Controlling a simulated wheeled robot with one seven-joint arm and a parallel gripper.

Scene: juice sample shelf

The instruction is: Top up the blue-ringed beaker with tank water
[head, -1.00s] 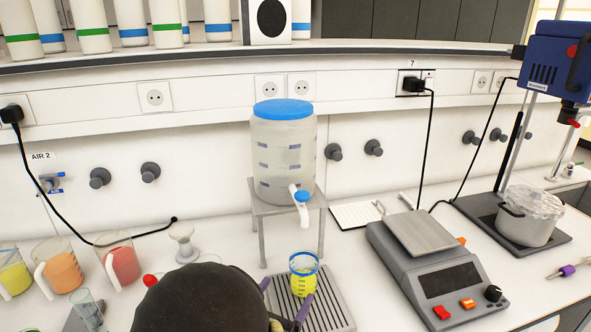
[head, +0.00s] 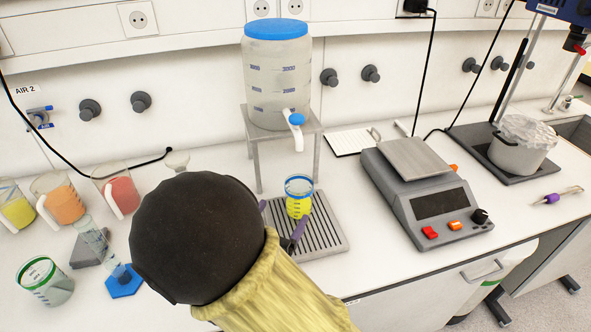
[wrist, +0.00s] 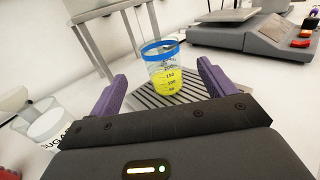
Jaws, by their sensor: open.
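The blue-ringed beaker (head: 298,197) holds yellow-green liquid and stands upright on the grey ribbed drip tray (head: 327,238). The water tank (head: 277,78), with a blue lid, stands on a metal stand behind it. Its white spout with a blue tap (head: 296,121) is above the beaker. My gripper (head: 276,222) is open, its purple fingers at the near side of the beaker. In the wrist view the beaker (wrist: 163,70) is ahead between the spread fingers of my gripper (wrist: 162,90), apart from them. My dark wrist hides part of the bench.
Mugs of yellow, orange (head: 58,197) and red liquid stand at the left. A measuring cylinder (head: 93,237) on a blue base and a green-marked cup (head: 44,282) are nearer.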

